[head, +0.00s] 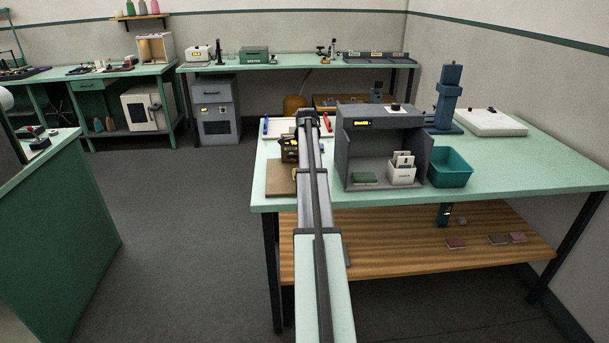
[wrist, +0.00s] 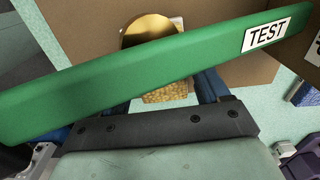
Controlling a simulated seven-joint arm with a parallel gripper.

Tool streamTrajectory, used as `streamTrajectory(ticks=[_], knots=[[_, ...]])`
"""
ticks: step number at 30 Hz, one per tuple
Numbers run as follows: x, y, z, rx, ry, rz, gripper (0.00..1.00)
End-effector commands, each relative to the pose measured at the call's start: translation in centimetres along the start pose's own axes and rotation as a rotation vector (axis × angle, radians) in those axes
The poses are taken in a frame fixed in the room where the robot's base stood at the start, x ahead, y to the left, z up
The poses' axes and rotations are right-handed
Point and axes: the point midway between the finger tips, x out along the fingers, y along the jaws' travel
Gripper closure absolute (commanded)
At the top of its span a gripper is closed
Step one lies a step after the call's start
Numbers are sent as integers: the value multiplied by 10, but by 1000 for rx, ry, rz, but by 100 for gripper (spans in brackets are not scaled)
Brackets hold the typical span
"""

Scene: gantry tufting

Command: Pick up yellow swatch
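A yellow, woven-looking swatch (wrist: 165,93) shows in the wrist view between the blue fingers of my gripper (wrist: 161,103). Its upper part is hidden behind a green bar (wrist: 130,72) labelled TEST, which crosses the wrist view. The fingers stand apart, with pale green surface visible in the gap beside the swatch. Their tips are hidden by the bar, so I cannot tell whether they touch the swatch. In the head view my arm reaches over the left end of the green bench (head: 500,170), and its gripper end is unclear.
A brown board (head: 278,180) lies at the bench's left end. A grey open-fronted box (head: 378,125) stands right of my arm, with a white card holder (head: 402,174) and teal bin (head: 450,167). A round gold thing (wrist: 148,28) shows beyond the green bar.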

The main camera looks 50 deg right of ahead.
Motion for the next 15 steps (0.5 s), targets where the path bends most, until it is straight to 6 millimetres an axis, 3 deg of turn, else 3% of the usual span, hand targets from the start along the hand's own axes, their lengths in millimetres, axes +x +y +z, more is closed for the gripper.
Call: streamTrajectory(ticks=[2, 12, 15], knots=[[0, 0, 0, 0, 0, 0, 33], [0, 0, 0, 0, 0, 0, 66], [0, 0, 0, 0, 0, 0, 66]])
